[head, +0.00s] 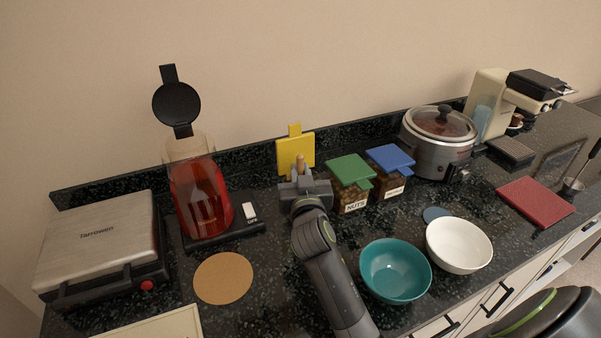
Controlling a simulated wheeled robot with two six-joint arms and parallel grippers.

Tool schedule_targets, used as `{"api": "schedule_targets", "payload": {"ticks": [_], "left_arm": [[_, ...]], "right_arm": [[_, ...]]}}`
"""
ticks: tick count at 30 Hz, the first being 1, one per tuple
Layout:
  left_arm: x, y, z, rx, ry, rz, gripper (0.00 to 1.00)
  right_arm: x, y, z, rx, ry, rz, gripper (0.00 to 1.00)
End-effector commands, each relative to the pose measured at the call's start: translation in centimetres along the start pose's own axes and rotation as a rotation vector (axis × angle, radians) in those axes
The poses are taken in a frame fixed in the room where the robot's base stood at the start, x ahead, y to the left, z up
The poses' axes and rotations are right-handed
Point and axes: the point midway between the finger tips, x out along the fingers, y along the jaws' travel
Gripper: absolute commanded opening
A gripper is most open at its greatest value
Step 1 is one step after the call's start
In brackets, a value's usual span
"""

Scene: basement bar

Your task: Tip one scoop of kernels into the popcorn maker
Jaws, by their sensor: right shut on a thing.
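My right gripper (303,187) is shut at the back middle of the counter, on what looks like a wooden scoop handle (300,163). The scoop's bowl and any kernels are hidden. Just behind it an upright yellow lid (295,152) shows; the jar under it is hidden by the gripper. Left of the gripper stands a tall translucent red appliance (201,196) on a black base, its round black lid (176,102) swung up open. It appears to be the popcorn maker, though no label confirms this. My left gripper is not in view.
Green-lidded nuts jar (350,184) and blue-lidded jar (390,170) stand close right of the gripper. A teal bowl (395,270) and white bowl (459,245) are in front. A waffle maker (100,240) is left, a slow cooker (438,142) right. A cork mat (223,278) lies bare.

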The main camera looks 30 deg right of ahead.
Motion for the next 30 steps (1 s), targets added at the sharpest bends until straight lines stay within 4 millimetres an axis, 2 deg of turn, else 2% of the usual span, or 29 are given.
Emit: {"api": "schedule_targets", "payload": {"ticks": [11,30], "left_arm": [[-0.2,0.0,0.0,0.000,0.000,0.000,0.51],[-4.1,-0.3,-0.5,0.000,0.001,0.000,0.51]], "right_arm": [[0.0,0.0,-0.3,0.000,0.001,0.000,0.00],[0.1,0.0,-4.8,0.000,0.002,0.000,0.00]]}}
